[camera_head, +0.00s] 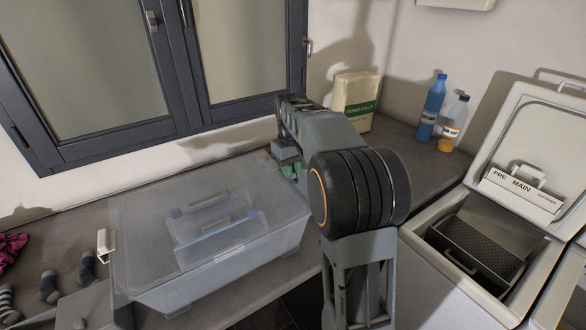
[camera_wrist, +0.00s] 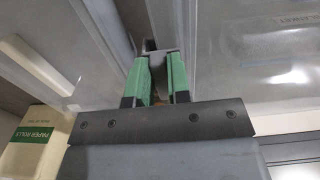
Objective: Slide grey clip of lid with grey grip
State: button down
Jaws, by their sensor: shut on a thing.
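A large translucent box with a clear lid (camera_head: 150,195) stands on the counter in the head view. A grey grip (camera_head: 200,203) shows at the lid's middle, with blue-edged shapes seen near it. My gripper (camera_head: 289,170) is at the box's far right end, by the lid's edge. In the wrist view its green fingers (camera_wrist: 160,82) are shut on a grey clip (camera_wrist: 158,60) beside the translucent plastic. In the head view my arm hides this clip.
A paper rolls pack (camera_head: 356,98) stands behind my arm, also in the wrist view (camera_wrist: 32,145). A blue bottle (camera_head: 432,108) and a clear bottle (camera_head: 453,125) stand at the back right. An open toploader (camera_head: 415,232) is at right; socks (camera_head: 48,286) lie at left.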

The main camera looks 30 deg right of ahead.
jog(key=shift+s+a, duration=0.1)
jog(key=shift+a, duration=0.65)
jog(key=c, duration=1)
grip_release()
jog(key=shift+f, duration=0.1)
jog(key=shift+c, duration=0.2)
notch_tip(320, 180, up, 14)
jog(key=p, duration=0.1)
